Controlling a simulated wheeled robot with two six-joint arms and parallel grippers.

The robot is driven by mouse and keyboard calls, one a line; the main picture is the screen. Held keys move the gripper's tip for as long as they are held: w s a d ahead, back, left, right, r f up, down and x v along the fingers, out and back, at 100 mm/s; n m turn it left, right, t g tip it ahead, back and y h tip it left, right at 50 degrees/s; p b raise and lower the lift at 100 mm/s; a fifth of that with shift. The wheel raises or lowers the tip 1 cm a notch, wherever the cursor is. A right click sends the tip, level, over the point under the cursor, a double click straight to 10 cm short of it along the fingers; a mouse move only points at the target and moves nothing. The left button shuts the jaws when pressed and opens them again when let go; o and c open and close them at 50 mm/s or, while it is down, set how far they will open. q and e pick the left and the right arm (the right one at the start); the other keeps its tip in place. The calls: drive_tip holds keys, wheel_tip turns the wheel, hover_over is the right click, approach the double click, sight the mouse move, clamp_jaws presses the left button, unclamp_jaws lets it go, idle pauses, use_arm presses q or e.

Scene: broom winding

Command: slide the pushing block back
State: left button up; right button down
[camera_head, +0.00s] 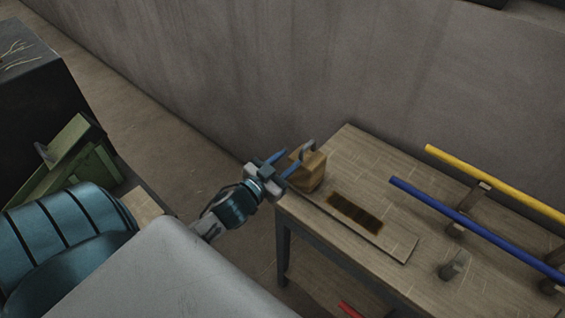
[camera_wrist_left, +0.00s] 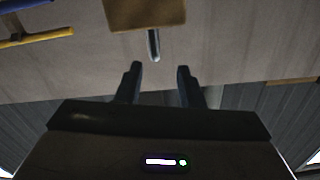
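The pushing block is a wooden block (camera_head: 309,172) with a grey upright handle (camera_head: 306,150), at the left end of a board (camera_head: 385,241) on the table. My left gripper (camera_head: 292,158) is open just left of the block, close to the handle. In the left wrist view the block (camera_wrist_left: 145,13) is at the top edge, and its handle (camera_wrist_left: 153,46) points down towards the gap between the open fingers (camera_wrist_left: 160,67). The handle's end appears just beyond the fingertips, and no grip on it shows. My right gripper is not in view.
The board has a dark rectangular patch (camera_head: 355,213). Blue (camera_head: 470,224) and yellow (camera_head: 490,180) rods lie on supports at the right of the wooden table (camera_head: 350,150). A grey peg (camera_head: 452,266) stands nearby. A green machine (camera_head: 70,160) stands at left, and a wall rises behind.

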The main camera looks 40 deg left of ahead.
use_arm(q)
drive_tip(key=shift+s, duration=0.65)
drive_tip(key=s+d+f+n+g+y, duration=0.1)
drive_tip(key=s+d+f+g, duration=0.1)
drive_tip(key=s+f+g, duration=0.4)
drive_tip(key=s+d+f+n+g, duration=0.1)
drive_tip(key=s+f+g, duration=0.15)
drive_tip(key=s, duration=0.55)
drive_tip(key=s+d+f+g+y, duration=0.1)
drive_tip(key=s+d+f+g, duration=0.15)
drive_tip(key=s+g, duration=0.4)
drive_tip(key=s+a+f, duration=0.1)
drive_tip(key=a+f, duration=0.1)
drive_tip(key=f, duration=1.4)
drive_tip(key=s+a+f, duration=0.1)
drive_tip(key=f, duration=1.5)
drive_tip(key=s+a+f+g, duration=0.1)
drive_tip(key=s+f, duration=1.7)
drive_tip(key=shift+f+n+g, duration=0.15)
drive_tip(key=shift+n+g, duration=0.25)
